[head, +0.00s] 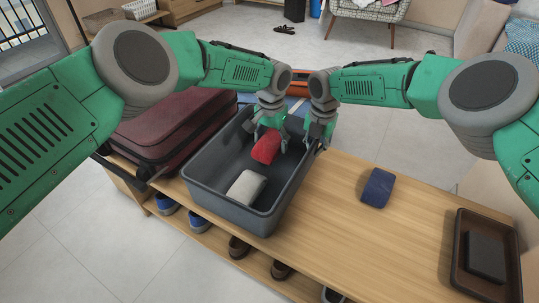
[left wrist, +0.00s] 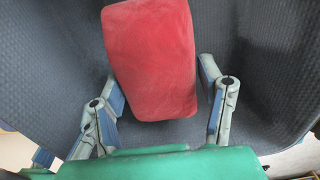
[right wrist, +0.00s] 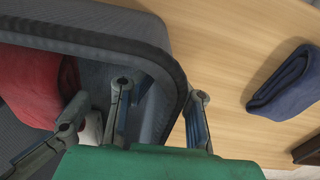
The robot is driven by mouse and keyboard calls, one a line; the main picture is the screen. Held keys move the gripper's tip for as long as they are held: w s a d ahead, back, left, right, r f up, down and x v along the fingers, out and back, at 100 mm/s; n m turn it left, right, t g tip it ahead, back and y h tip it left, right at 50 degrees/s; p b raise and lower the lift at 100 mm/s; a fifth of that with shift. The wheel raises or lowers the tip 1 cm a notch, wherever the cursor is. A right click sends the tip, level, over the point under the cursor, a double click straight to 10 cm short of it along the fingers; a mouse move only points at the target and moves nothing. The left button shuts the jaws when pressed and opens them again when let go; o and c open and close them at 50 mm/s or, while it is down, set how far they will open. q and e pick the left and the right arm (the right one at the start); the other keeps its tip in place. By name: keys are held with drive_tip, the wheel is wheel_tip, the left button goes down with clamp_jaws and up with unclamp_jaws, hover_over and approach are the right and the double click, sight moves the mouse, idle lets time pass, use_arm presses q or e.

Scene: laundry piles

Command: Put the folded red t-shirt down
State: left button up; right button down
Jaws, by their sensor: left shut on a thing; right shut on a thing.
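The folded red t-shirt (head: 266,147) is inside the grey bin (head: 232,215), toward its far end. My left gripper (head: 270,128) reaches down into the bin and is shut on the t-shirt. In the left wrist view the t-shirt (left wrist: 150,60) lies between the two fingers. I cannot tell whether it touches the bin floor. My right gripper (head: 318,138) is shut on the bin's right wall near the far corner. In the right wrist view one finger is inside the rim (right wrist: 150,58) and one outside.
A folded white cloth (head: 246,187) lies in the near part of the bin. A folded dark blue cloth (head: 378,187) lies on the wooden bench (head: 330,220). A brown tray (head: 458,262) is at the right end. A maroon suitcase (head: 165,125) stands left of the bin. Shoes sit below.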

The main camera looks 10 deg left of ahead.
sight(271, 138)
use_arm(q)
drive_tip(key=shift+f, duration=2.15)
use_arm(e)
drive_tip(key=shift+s+f, duration=0.1)
use_arm(q)
drive_tip(key=o, duration=1.3)
drive_tip(key=shift+f, duration=0.1)
wheel_tip(271, 138, up, 12)
drive_tip(key=shift+s+r, duration=0.1)
drive_tip(key=shift+r, duration=0.05)
use_arm(e)
drive_tip(key=c, duration=1.6)
unclamp_jaws()
